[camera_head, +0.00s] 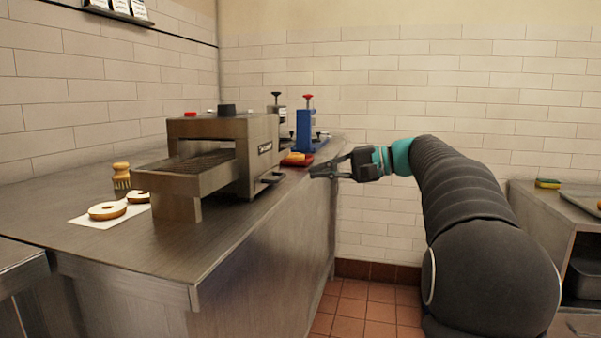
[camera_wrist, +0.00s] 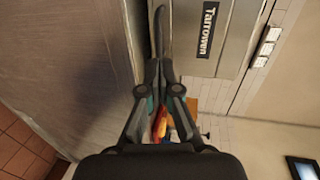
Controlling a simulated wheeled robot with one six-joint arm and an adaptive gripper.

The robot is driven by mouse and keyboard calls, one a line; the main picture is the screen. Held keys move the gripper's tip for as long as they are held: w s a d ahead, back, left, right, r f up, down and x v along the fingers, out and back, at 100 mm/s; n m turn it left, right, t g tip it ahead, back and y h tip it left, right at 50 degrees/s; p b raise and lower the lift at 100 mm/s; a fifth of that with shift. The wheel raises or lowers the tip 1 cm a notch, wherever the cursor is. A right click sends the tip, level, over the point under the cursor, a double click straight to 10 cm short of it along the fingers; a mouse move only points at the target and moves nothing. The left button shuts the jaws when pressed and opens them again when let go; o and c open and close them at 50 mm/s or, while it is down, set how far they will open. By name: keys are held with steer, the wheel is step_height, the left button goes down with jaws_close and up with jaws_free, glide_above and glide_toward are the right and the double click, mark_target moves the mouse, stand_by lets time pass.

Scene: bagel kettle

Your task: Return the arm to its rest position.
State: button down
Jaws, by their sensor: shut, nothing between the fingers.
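My gripper (camera_head: 322,170) is at the end of my arm, in the middle of the head view, near the right edge of the steel counter (camera_head: 130,245). It points left, toward the front side of a steel conveyor toaster (camera_head: 250,150). In the wrist view the fingers (camera_wrist: 160,72) are closed together with nothing between them. Whether the fingertips touch the counter or toaster I cannot tell.
Bagel halves (camera_head: 107,211) lie on white paper, with a wooden brush (camera_head: 121,176) behind them. A red tray (camera_head: 296,160) and a blue press-like device (camera_head: 304,130) stand behind the toaster. A side unit with a sponge (camera_head: 548,183) stands right. Tiled floor shows between.

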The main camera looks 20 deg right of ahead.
steer(key=v, duration=0.7)
steer(key=w+d+f+m+h, duration=0.2)
steer(key=d+f+m+h, duration=0.15)
steer(key=f, duration=0.65)
steer(key=s+a+f+g+h, duration=0.2)
steer(key=s+f+h, duration=0.3)
steer(key=f, duration=0.4)
steer(key=s+a+f+n+h, duration=0.1)
steer(key=s+a+f+n, duration=0.2)
steer(key=s, duration=0.6)
steer(key=s+a+f+n+h, duration=0.2)
steer(key=s+a+f+n, duration=0.1)
steer(key=s+a, duration=0.4)
steer(key=s+a+f+n+h, duration=0.2)
steer(key=s+a, duration=0.3)
steer(key=s, duration=0.5)
steer(key=shift+s+a+f+n, duration=0.25)
steer(key=shift+s+f+n, duration=0.15)
steer(key=shift+f+n, duration=0.45)
